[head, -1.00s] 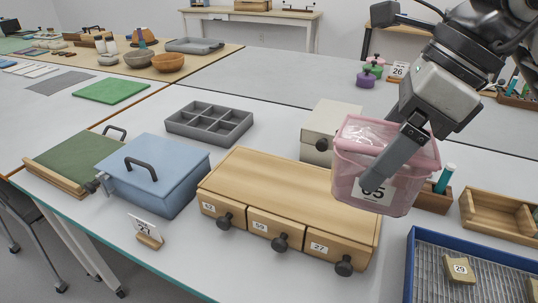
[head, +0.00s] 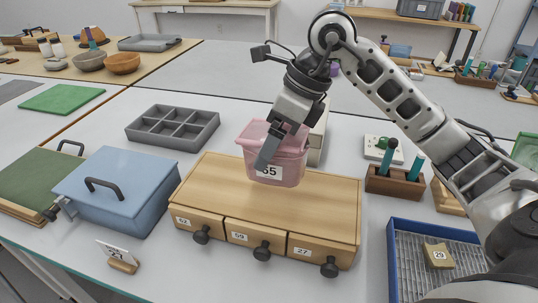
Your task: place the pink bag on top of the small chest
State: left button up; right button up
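The pink bag (head: 291,168), a tub-like container with a white number label, is in the head view near the middle. My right gripper (head: 270,148) is shut on it, with one finger across its front; the other finger is hidden. The bag is upright, over the back part of a wooden chest with three drawers (head: 318,203). I cannot tell whether its bottom touches the chest top. A cream box (head: 318,140) stands behind the bag, mostly hidden by it. My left gripper is out of view.
A blue lidded box (head: 118,190) stands left of the wooden chest, and a grey compartment tray (head: 172,127) behind it. A wooden holder with teal-capped tubes (head: 394,184) and a blue-rimmed rack (head: 393,262) are at right. The chest top is otherwise bare.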

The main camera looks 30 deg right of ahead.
jog(key=shift+w+f, duration=0.75)
jog(key=shift+f, duration=1.55)
